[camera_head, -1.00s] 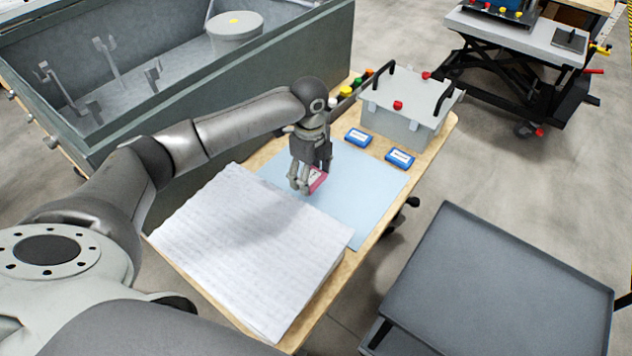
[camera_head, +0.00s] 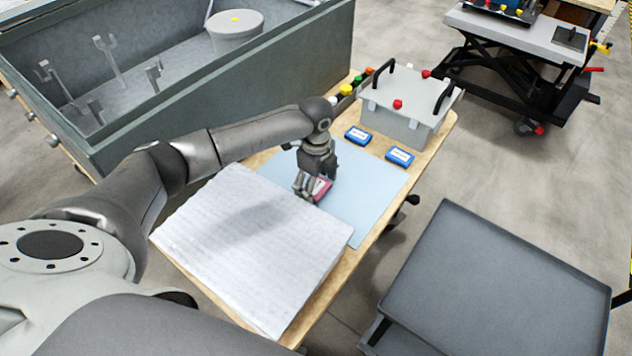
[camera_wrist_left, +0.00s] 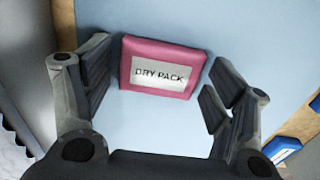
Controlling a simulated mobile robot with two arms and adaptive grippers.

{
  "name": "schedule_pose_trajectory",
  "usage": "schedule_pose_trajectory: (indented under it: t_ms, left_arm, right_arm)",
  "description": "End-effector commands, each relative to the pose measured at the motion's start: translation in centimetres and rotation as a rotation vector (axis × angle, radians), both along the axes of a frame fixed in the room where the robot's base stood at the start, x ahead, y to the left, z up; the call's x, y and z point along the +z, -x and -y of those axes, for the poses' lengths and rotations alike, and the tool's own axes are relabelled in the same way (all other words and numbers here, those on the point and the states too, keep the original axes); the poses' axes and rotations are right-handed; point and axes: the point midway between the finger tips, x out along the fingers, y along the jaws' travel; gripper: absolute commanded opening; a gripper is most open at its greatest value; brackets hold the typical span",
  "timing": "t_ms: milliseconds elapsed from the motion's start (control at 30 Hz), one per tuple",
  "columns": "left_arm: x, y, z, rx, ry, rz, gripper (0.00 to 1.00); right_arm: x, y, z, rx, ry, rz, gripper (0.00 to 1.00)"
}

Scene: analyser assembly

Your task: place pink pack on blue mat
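The pink pack (camera_head: 321,188), labelled "DRY PACK" in the left wrist view (camera_wrist_left: 164,68), lies at the blue mat (camera_head: 372,185) near its middle, beside the white padded sheet. The mat also fills most of the left wrist view (camera_wrist_left: 240,30). My left gripper (camera_head: 308,192) is low over the mat at the pack. In the left wrist view its fingers (camera_wrist_left: 158,72) are spread on both sides of the pack, with a thin gap at the left edge and very little at the right. My right gripper is not in view.
Two blue packs (camera_head: 358,135) (camera_head: 400,157) lie at the mat's far edge, before a grey case (camera_head: 405,110) with black handles. A thick white padded sheet (camera_head: 250,240) covers the table's near part. A grey tank (camera_head: 220,95) stands behind; a dark cart (camera_head: 500,280) is at right.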

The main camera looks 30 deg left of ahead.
Motion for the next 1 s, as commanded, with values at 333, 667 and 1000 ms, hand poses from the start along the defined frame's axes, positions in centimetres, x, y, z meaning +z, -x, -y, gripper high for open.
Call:
schedule_pose_trajectory:
  t_ms: [333, 667, 1000]
  left_arm:
    - [0.1, 0.0, 0.0, 0.0, 0.0, 0.0, 0.88]
    - [4.5, -0.1, 0.0, -0.001, 0.002, 0.005, 0.88]
    - [10.9, -0.1, 0.0, 0.0, 0.001, 0.003, 0.88]
  right_arm:
    - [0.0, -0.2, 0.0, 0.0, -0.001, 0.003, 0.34]
    - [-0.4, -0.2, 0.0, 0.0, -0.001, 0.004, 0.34]
    - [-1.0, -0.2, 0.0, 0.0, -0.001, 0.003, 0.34]
